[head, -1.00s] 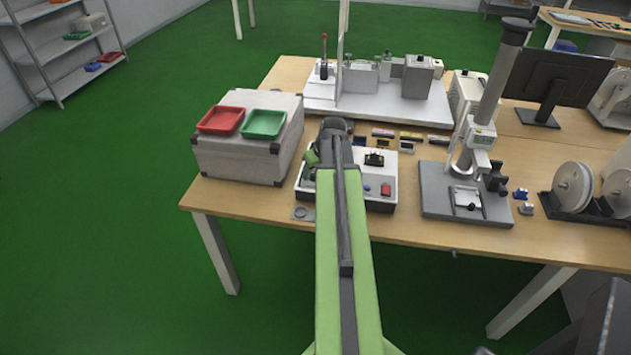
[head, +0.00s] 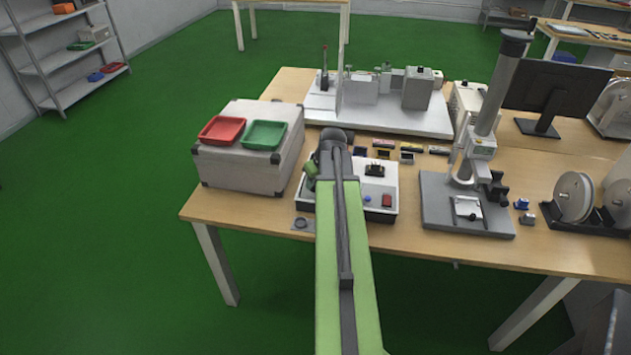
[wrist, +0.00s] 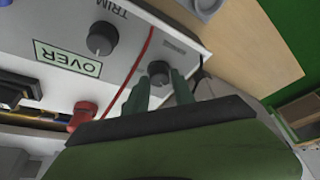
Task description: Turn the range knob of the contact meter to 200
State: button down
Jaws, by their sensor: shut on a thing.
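The contact meter (head: 379,208) is a white-topped box at the front of the table, partly hidden by my arm in the head view. In the wrist view, its panel (wrist: 170,22) shows a display (wrist: 68,58) reading OVER. A dark knob marked TRIM (wrist: 102,40) sits beside the display. A second dark knob (wrist: 158,69) is between my fingertips; its small label is too blurred to read. My gripper (wrist: 158,82) is shut on this second knob. A red terminal (wrist: 85,112) is left of the fingers. The knob's pointer setting cannot be made out.
A grey case (head: 238,172) with a red tray (head: 222,129) and a green tray (head: 264,135) stands left of the meter. A grey stand (head: 440,205) is to the right. Small dark items lie behind the meter.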

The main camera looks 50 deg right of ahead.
jog(key=m, duration=0.2)
jog(key=m+h, duration=0.1)
jog(key=m, duration=0.1)
jog(key=m+g, duration=0.1)
jog(key=shift+w+a+m+h, duration=0.1)
jog(key=shift+a+m+h, duration=0.15)
jog(key=shift+m+h, duration=0.15)
jog(key=m+g, duration=0.1)
jog(key=m, duration=0.1)
jog(key=m+g+h, duration=0.1)
jog(key=m, duration=0.2)
jog(key=shift+w+a+m, duration=0.1)
jog(key=shift+m, duration=0.2)
jog(key=c, duration=1.1)
grip_release()
jog(key=shift+r, duration=0.1)
